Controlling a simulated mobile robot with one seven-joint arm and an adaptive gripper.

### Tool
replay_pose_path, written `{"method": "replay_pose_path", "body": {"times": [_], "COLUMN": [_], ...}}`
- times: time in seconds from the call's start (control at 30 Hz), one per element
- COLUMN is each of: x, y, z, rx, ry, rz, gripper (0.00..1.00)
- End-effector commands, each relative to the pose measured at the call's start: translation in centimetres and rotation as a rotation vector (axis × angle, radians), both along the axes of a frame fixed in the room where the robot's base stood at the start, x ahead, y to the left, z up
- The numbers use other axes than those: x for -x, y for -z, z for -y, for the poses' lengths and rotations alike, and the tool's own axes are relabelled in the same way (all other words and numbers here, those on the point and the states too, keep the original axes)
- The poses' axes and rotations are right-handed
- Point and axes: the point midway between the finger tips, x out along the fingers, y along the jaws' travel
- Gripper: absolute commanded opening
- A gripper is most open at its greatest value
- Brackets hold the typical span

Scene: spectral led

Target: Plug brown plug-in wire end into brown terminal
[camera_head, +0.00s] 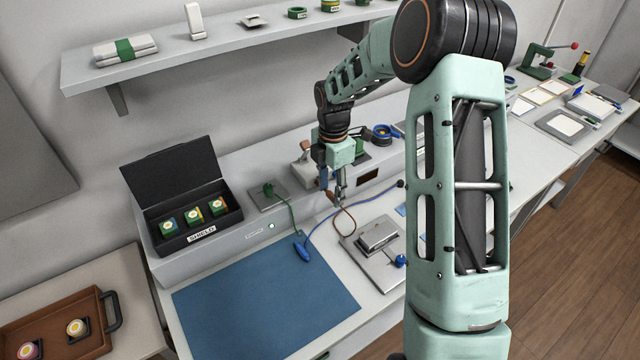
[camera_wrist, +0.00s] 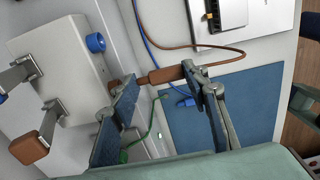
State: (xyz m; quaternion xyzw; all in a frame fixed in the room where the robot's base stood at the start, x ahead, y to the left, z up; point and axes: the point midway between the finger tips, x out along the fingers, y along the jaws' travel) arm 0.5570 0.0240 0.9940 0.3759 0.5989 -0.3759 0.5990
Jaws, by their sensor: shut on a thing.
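My gripper (camera_head: 336,192) is in front of the raised grey bench unit, low over the white worktop. In the wrist view my gripper (camera_wrist: 161,78) is shut on the brown plug (camera_wrist: 166,74), which lies crosswise between the fingertips. Its brown wire (camera_wrist: 225,63) trails right and loops back to a small device; the wire (camera_head: 351,222) also shows in the head view. The plug's tip points left to a small brown piece, apparently the brown terminal (camera_wrist: 114,86), on the unit's face. A finger partly hides it; I cannot tell whether they touch.
A blue terminal (camera_wrist: 95,42) is on the same face. The black box (camera_head: 160,240) is left; a grey device (camera_head: 378,234) is right.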

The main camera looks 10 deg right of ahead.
Motion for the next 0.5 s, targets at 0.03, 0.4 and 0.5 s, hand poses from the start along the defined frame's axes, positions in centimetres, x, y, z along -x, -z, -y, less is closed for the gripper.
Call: {"method": "replay_pose_path", "body": {"times": [0.03,0.4,0.5], "x": [0.0,-0.9,-1.0], "y": [0.0,0.0,0.0], "z": [0.0,-0.4,-0.5], "rx": [0.0,0.0,0.0], "ry": [0.0,-0.001,-0.001], "rz": [0.0,0.001,0.001], "gripper": [0.0,0.0,0.0]}}
